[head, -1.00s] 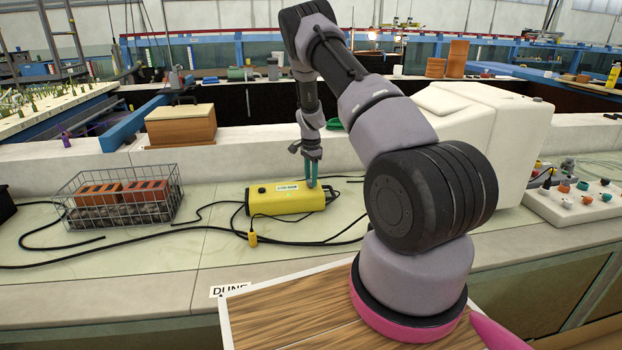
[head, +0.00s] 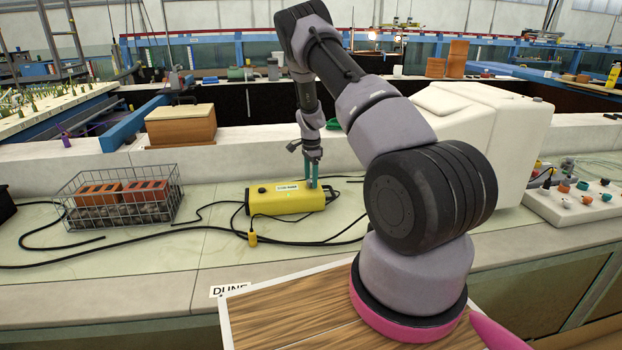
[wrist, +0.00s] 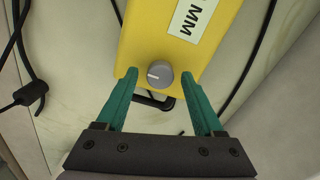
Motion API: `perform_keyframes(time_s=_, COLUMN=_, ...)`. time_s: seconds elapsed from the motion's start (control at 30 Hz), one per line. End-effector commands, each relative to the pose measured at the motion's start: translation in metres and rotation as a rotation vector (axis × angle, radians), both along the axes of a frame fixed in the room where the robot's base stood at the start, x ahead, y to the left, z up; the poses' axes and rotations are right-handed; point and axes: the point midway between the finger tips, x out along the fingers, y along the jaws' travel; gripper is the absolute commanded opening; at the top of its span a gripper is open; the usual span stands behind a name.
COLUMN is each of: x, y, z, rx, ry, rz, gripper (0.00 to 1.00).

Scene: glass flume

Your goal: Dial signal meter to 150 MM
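The yellow signal meter (head: 285,199) lies on the pale counter in the head view, with a white display label (head: 288,187) on its top. The label's full reading is too small to tell; "MM" shows on it in the wrist view (wrist: 192,22). A grey round knob (wrist: 159,74) with a white pointer line sits near the end of the yellow case (wrist: 150,30). My gripper (wrist: 162,82) has its two green fingers spread on either side of the knob, with gaps to it. In the head view my gripper (head: 312,178) points down at the meter's right end.
A wire basket (head: 120,197) with orange bricks stands left of the meter. Black cables (head: 150,230) run over the counter around it, one with a yellow plug (head: 252,239). A white housing (head: 485,130) and a panel of knobs (head: 580,205) are to the right.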

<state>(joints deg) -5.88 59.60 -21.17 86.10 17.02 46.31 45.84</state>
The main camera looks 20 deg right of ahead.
Motion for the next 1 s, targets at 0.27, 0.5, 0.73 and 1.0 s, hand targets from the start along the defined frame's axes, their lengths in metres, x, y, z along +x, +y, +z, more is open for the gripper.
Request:
perform_keyframes(time_s=0.27, x=0.0, y=0.0, z=0.0, rx=0.0, ry=0.0, rz=0.0, gripper=0.71)
perform_keyframes(time_s=0.5, x=0.001, y=0.0, z=0.025, rx=0.0, ry=-0.003, rz=0.001, gripper=0.71)
perform_keyframes(time_s=0.73, x=0.001, y=0.0, z=0.072, rx=0.0, ry=-0.003, rz=0.001, gripper=0.71)
perform_keyframes(time_s=1.0, x=0.0, y=0.0, z=0.105, rx=0.0, ry=0.0, rz=0.001, gripper=0.71)
